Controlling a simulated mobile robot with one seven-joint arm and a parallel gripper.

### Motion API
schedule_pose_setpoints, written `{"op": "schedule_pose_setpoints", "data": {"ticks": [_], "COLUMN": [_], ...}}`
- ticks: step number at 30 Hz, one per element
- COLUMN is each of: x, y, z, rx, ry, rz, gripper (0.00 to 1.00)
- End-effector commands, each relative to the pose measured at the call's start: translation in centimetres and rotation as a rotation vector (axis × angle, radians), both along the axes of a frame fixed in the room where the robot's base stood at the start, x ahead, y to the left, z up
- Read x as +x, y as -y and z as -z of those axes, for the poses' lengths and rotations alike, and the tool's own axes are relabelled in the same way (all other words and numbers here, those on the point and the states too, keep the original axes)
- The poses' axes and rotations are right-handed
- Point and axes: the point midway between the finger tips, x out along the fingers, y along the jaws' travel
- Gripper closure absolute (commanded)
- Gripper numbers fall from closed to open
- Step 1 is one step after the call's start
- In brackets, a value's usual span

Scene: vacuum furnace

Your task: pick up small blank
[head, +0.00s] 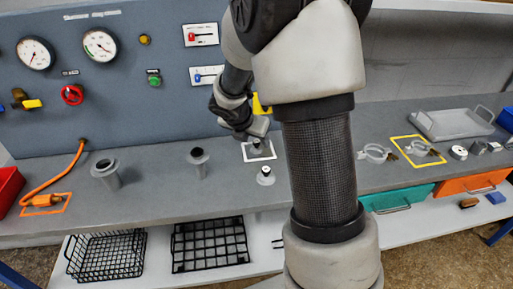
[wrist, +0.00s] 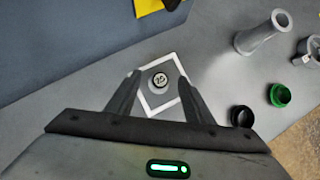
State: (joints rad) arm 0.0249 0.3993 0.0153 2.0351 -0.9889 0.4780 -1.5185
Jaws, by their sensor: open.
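A small round piece with a light, dark-marked top, which looks like the small blank (wrist: 159,80), sits inside a white square outline (wrist: 147,104) on the grey bench. In the head view the same outline (head: 248,158) lies below my gripper (head: 258,138), with the piece partly hidden there. In the wrist view my gripper (wrist: 159,84) is open, with one finger on each side of the piece. The fingers appear apart from it. The exact height of the fingertips above the bench is hard to tell.
A flanged tube (wrist: 260,35), a green ring (wrist: 280,95) and a black ring (wrist: 241,116) stand nearby in the wrist view. A flanged fitting (head: 265,176) is in front of the outline; a dark-topped post (head: 198,162) stands left. The gauge panel (head: 130,80) rises behind.

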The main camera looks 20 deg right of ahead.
Motion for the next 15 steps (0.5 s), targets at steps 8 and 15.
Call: {"op": "schedule_pose_setpoints", "data": {"ticks": [8, 15], "x": [0.9, 0.9], "y": [1.0, 1.0], "z": [2.1, 2.1], "rx": [0.000, 0.000], "ry": [0.000, 0.000], "rz": [0.000, 0.000], "gripper": [0.53, 0.73]}}
